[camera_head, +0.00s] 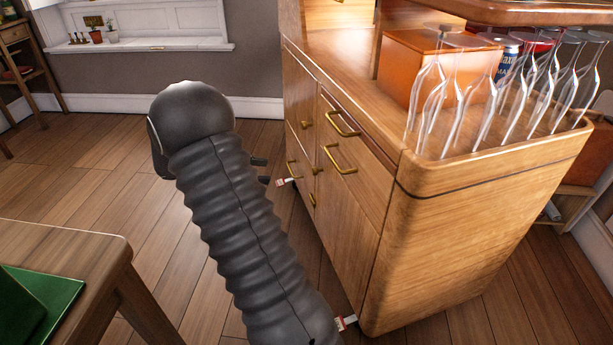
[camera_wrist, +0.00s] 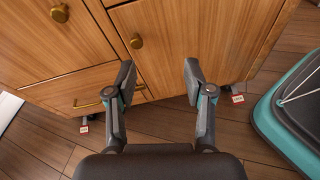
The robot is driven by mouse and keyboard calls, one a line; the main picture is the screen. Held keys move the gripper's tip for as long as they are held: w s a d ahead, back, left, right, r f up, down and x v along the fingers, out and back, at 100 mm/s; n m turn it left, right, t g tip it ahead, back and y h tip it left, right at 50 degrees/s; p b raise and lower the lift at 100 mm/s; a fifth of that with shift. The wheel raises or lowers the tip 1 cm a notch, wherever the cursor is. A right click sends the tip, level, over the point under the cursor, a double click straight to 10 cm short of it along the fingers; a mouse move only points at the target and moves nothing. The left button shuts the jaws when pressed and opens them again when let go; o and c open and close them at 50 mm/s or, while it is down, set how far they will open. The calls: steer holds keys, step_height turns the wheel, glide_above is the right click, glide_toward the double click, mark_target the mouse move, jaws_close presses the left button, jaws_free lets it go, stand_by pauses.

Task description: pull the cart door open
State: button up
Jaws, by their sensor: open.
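The wooden cart (camera_head: 470,230) stands at the right in the head view, with brass handles and small knobs on its front. In the wrist view its right door (camera_wrist: 215,40) fills the upper middle and looks shut. A round brass knob (camera_wrist: 136,41) sits near that door's left edge. My gripper (camera_wrist: 158,74) is open and empty, its fingertips in front of the door's lower part, below and right of the knob. In the head view my gripper (camera_head: 261,171) is left of the cart front, partly hidden by my arm. Whether a fingertip touches the door cannot be told.
A second knob (camera_wrist: 59,13) and a drawer handle (camera_wrist: 88,104) are left of the door. Upside-down glasses (camera_head: 455,90) and an orange box (camera_head: 408,65) are on the cart. A table (camera_head: 75,255) stands at the left. Wooden floor (camera_head: 110,170) is clear beyond my arm.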

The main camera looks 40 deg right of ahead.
steer(key=w+d+f+n+g+h+b, duration=0.1)
steer(key=w+d+f+n+h, duration=0.2)
steer(key=f, duration=0.5)
steer(key=w+b+x, duration=0.1)
steer(key=x, duration=1.2)
steer(key=shift+d+r+m, duration=0.3)
steer(key=shift+d, duration=0.15)
steer(key=shift+s, duration=0.1)
jaws_close()
